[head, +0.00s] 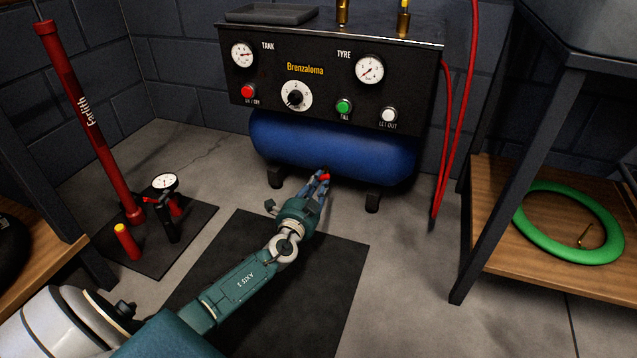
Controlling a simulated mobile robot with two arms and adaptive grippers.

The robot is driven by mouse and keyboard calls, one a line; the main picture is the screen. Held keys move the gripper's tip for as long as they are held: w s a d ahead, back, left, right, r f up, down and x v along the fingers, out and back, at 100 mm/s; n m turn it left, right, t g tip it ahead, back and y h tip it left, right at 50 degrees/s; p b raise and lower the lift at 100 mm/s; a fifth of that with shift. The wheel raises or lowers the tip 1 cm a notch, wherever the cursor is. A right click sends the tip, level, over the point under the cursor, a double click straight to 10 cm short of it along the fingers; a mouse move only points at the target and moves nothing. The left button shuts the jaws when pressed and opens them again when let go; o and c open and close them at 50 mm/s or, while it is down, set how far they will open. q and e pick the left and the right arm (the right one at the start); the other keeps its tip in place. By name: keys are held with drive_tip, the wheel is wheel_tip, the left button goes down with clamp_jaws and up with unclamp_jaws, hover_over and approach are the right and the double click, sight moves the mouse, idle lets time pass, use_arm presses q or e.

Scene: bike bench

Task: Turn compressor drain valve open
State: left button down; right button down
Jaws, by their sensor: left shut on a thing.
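The compressor has a black control panel (320,75) with gauges, a dial and buttons, above a blue tank (330,148). A small red drain valve handle (325,177) shows under the middle of the tank. My left gripper (322,178) reaches in from the lower left and is shut on the red handle, just below the tank. The fingers hide most of the valve, so its turn angle cannot be told. My right gripper is not in view.
A red floor pump (85,120) stands on a dark mat at the left. A red hose (454,130) hangs at the compressor's right. A wooden shelf with a green tyre (530,225) is at the right. Another dark mat (330,285) lies under my arm.

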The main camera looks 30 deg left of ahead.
use_arm(q)
drive_tip(key=n, duration=1.2)
drive_tip(key=shift+d+r, duration=0.1)
drive_tip(key=shift+d, duration=0.05)
idle(0.3)
drive_tip(key=c, duration=1.7)
unclamp_jaws()
drive_tip(key=shift+o, duration=0.2)
drive_tip(key=v, duration=1.2)
